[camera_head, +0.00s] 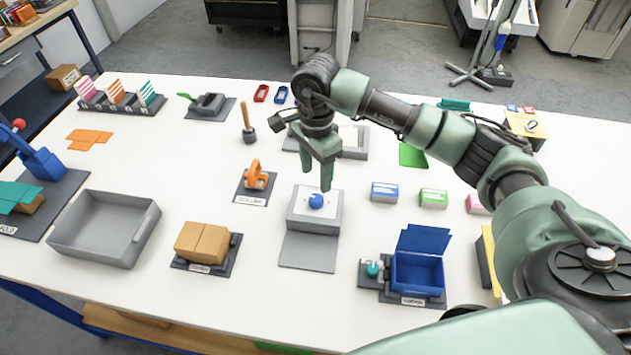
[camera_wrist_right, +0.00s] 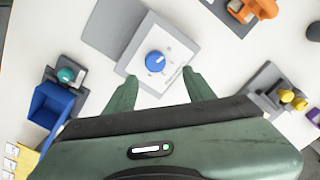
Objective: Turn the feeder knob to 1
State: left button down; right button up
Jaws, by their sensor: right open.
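The feeder knob (camera_head: 316,201) is a round blue dial on a light grey box (camera_head: 300,222) near the middle of the table. In the right wrist view the knob (camera_wrist_right: 156,62) has a white pointer mark and sits on a white dial face; the printed marks are too small to read. My right gripper (camera_head: 323,180) points down just above and behind the knob, apart from it. In the right wrist view its two open fingers (camera_wrist_right: 157,88) stand either side of the box's near part, with nothing between them. My left gripper is out of view.
An orange tool on a holder (camera_head: 257,178) stands left of the box. A cardboard box (camera_head: 203,243), a grey tray (camera_head: 104,228) and an open blue box (camera_head: 418,268) are around it. Small coloured card boxes (camera_head: 385,192) lie to the right. White table between them is clear.

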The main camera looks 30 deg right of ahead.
aim_at(316, 198)
jog(key=shift+s+a+f, duration=0.1)
jog(key=shift+s+f, duration=0.1)
jog(key=shift+f, duration=0.15)
jog(key=f, duration=0.1)
jog(key=f+p, duration=0.1)
jog(key=s+f+p, duration=0.1)
jog(key=shift+a+f, duration=0.2)
jog(key=shift+a, duration=0.05)
jog(key=shift+w+d+f+p, duration=0.1)
jog(key=shift+w+f+p, duration=0.1)
jog(key=shift+f, duration=0.4)
jog(key=shift+w+d+f+p, duration=0.1)
jog(key=shift+f+p, duration=0.05)
jog(key=shift+f, duration=0.7)
jog(key=shift+s+a, duration=0.1)
grip_shut()
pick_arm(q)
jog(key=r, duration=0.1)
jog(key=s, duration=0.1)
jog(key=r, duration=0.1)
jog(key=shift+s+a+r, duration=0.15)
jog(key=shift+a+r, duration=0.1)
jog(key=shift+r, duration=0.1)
